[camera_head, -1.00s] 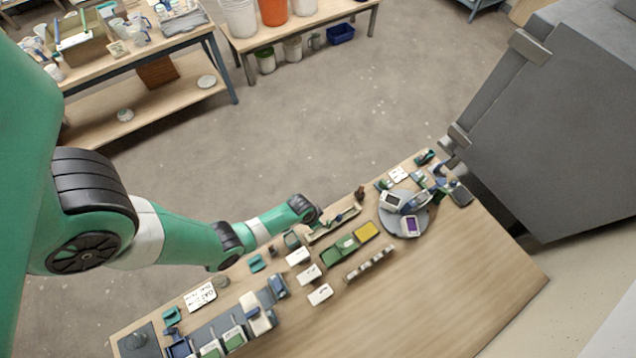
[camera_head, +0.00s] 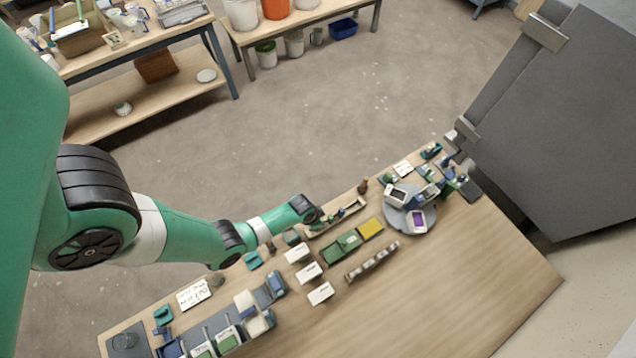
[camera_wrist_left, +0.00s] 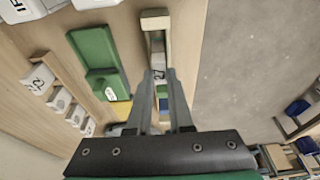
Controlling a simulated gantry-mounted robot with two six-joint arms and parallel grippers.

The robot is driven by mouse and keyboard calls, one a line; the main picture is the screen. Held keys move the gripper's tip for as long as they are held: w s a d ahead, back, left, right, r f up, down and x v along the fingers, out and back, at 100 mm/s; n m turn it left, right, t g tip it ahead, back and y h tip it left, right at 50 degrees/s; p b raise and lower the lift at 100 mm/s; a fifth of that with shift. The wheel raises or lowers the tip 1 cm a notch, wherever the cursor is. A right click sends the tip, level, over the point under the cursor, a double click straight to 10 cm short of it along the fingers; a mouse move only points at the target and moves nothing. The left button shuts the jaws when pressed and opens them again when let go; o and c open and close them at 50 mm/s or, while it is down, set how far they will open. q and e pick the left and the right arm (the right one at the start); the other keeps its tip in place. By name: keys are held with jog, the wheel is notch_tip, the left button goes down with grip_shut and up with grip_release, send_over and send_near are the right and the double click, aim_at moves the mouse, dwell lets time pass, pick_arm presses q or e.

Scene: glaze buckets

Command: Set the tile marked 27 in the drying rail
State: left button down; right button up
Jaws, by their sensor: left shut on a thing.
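My left gripper (camera_head: 318,216) is low over a long, narrow wooden tray (camera_head: 345,215) at the table's far edge. In the left wrist view the gripper (camera_wrist_left: 160,73) is shut on a small pale tile (camera_wrist_left: 159,75) with a dark mark, apparently 27. The tile is inside or just above the wooden tray (camera_wrist_left: 152,22); I cannot tell whether it touches the bottom. A separate wooden rail (camera_head: 358,273) holds several pale tiles in a row. It also shows in the left wrist view (camera_wrist_left: 53,72), left of the gripper. My right gripper is out of view.
A green tray (camera_head: 335,257) and a yellow pad (camera_head: 371,229) lie between the wooden tray and the tile rail. White blocks (camera_head: 320,293) stand to the left. A round grey turntable (camera_head: 397,222) with devices is at the right. The front right tabletop is clear.

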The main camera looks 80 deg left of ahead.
pick_arm(q)
jog(key=shift+f, duration=0.5)
jog(key=shift+f+b, duration=0.3)
jog(key=shift+b, duration=0.1)
jog(key=c, duration=0.7)
grip_release()
jog(key=shift+c, duration=0.2)
jog(key=shift+r, duration=0.1)
jog(key=p+v, duration=0.2)
jog(key=w+p+v, duration=0.1)
jog(key=p+v, duration=0.3)
jog(key=p, duration=0.1)
jog(key=shift+w+a+r, duration=0.15)
jog(key=shift+a+r, duration=0.05)
jog(key=shift+r, duration=0.4)
jog(key=shift+f, duration=0.1)
